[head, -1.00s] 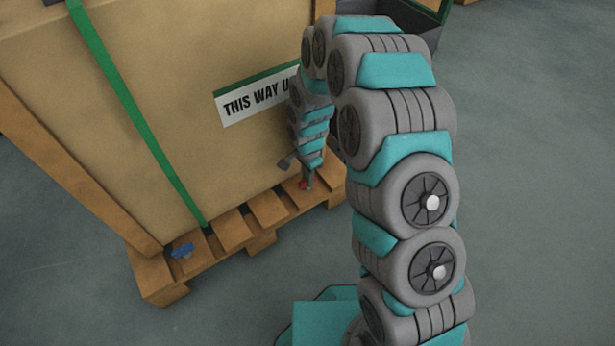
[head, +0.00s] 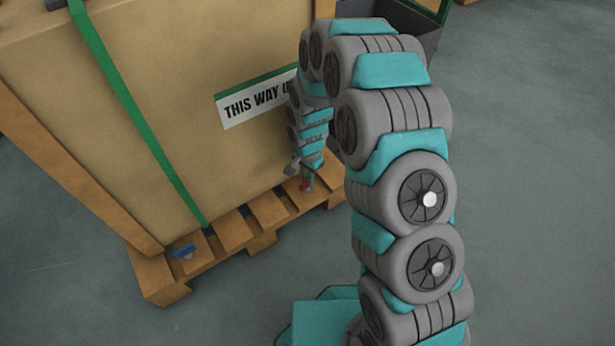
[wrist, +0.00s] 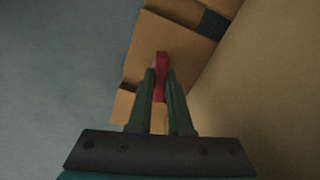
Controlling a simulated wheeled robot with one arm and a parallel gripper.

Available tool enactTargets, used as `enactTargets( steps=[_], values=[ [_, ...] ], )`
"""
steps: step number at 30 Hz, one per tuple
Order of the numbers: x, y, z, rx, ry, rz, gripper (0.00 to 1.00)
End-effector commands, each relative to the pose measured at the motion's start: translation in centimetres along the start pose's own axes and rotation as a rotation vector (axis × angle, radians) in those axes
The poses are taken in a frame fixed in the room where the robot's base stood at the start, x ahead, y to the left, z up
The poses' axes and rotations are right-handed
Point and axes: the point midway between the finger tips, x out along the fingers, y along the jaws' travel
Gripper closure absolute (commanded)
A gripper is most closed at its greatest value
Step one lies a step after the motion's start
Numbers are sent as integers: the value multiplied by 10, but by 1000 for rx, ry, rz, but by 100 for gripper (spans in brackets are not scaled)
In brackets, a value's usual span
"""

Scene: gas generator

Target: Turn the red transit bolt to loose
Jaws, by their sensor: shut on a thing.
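The red transit bolt (wrist: 161,66) stands on the pallet's edge at the right front corner of the crate. In the head view only a small bit of the red bolt (head: 304,186) shows beside my fingers. My gripper (wrist: 161,80) is shut on the red bolt, with a green finger on each side of its handle. In the head view my gripper (head: 308,174) points down at the pallet. The lower part of the bolt is hidden between the fingers.
The wooden pallet (head: 230,231) carries a large tan crate (head: 160,100) with a green strap and a "THIS WAY U..." label (head: 250,103), partly covered by my arm. A blue bolt (head: 184,252) sits at the pallet's left corner. Bare floor (head: 540,180) lies right.

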Motion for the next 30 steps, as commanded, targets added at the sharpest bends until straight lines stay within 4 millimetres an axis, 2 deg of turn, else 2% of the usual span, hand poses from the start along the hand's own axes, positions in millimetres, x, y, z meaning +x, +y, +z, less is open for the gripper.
enactTargets(
  steps=[30],
  values=[
    [-1,1,1,-962,-3,0,100]
  ],
)
